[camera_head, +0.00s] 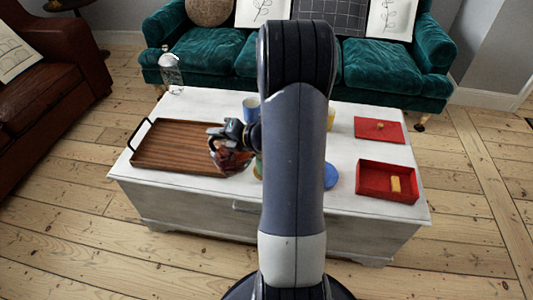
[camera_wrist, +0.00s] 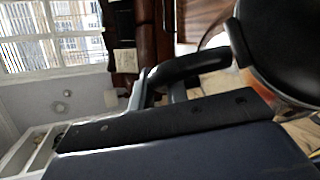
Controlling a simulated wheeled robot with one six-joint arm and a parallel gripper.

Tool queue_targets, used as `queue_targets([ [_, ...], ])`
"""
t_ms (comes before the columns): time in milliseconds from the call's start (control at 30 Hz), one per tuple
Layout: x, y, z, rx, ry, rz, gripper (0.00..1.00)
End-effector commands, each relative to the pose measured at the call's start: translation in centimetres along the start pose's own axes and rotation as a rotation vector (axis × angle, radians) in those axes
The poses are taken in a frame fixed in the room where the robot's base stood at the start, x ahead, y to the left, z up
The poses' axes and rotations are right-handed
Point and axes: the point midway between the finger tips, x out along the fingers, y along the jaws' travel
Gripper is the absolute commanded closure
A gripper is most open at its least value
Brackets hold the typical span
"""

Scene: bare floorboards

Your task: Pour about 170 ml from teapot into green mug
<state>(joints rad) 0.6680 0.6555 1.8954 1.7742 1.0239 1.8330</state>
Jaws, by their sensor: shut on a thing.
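The teapot (camera_head: 233,160) has a reddish-brown body and is held above the table, by the right end of the wooden tray. In the wrist view the teapot (camera_wrist: 285,45) shows a black lid, a black handle and a glass body with amber colour. My gripper (camera_head: 222,133) is shut on the teapot's handle; it also shows in the wrist view (camera_wrist: 155,88). The teapot's spout and exact tilt are unclear. A small green patch (camera_head: 259,167), perhaps the green mug, shows just right of the teapot, mostly hidden by my arm.
The white table holds a wooden tray (camera_head: 172,147) at left, a blue mug (camera_head: 251,108) behind, a glass bottle (camera_head: 172,72) at the back left, a blue disc (camera_head: 331,176), a yellow thing (camera_head: 331,118), a red lid (camera_head: 379,130) and an open red box (camera_head: 372,182). A teal sofa (camera_head: 385,68) stands behind.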

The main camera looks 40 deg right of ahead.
Motion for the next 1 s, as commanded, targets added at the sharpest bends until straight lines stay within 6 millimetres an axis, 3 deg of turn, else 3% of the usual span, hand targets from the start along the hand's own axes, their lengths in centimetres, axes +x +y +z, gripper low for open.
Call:
queue_targets([
  [1000, -0.83, 0.36, 0.91, 0.043, -0.001, 0.048, 1.00],
])
